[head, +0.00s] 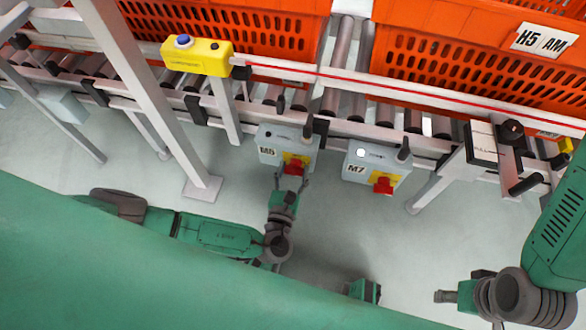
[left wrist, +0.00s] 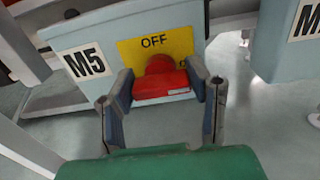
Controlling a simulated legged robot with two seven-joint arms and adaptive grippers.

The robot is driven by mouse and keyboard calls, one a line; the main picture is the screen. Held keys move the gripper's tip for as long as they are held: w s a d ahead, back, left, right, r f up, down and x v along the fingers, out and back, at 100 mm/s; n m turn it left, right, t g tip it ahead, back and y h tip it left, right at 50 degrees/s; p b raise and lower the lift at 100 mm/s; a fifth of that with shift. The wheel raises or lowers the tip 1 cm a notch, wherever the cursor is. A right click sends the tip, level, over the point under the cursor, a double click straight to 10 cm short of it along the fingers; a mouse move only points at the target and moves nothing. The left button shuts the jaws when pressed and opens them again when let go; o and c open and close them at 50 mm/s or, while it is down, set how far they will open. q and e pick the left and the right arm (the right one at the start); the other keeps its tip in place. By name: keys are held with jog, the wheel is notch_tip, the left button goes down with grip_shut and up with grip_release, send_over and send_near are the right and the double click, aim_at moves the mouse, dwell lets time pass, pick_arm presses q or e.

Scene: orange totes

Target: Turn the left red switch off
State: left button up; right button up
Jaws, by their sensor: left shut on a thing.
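The left red switch (head: 294,167) sits on a yellow plate on the grey box marked M5 (left wrist: 87,62), under the conveyor rail. In the left wrist view the red switch (left wrist: 161,82) is under the word OFF, its handle between my fingers. My left gripper (head: 291,181) reaches up from below, with its fingers (left wrist: 160,95) shut on the handle from both sides. A second red switch (head: 383,185) is on the box M7 (head: 362,174) to the right, apart from my gripper. My right gripper (head: 445,296) is low at the right, away from both boxes; its fingers are unclear.
A yellow button box (head: 205,58) with a blue button stands on a post at the upper left. Orange totes (head: 460,65) sit on the roller conveyor behind. A grey post (head: 150,95) stands left of the boxes. The floor below them is clear.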

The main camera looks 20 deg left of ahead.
pick_arm(q)
jog(key=shift+o, duration=0.2)
jog(key=shift+n, duration=0.3)
jog(key=shift+c, duration=0.2)
jog(key=n, duration=0.1)
jog(key=n+p, duration=0.1)
jog(key=shift+a+n, duration=0.2)
jog(key=shift+n, duration=0.1)
jog(key=n, duration=0.4)
jog(key=shift+s+f+p, duration=0.1)
jog(key=shift+p, duration=0.25)
jog(key=n, duration=0.5)
jog(key=shift+f, duration=0.1)
jog(key=n+b, duration=0.1)
jog(key=n, duration=0.4)
jog(key=shift+a+f+n+b, duration=0.1)
jog(key=shift+f+n+b, duration=0.1)
jog(key=shift+n+b, duration=0.15)
jog(key=shift+s, duration=0.1)
jog(key=o, duration=1.2)
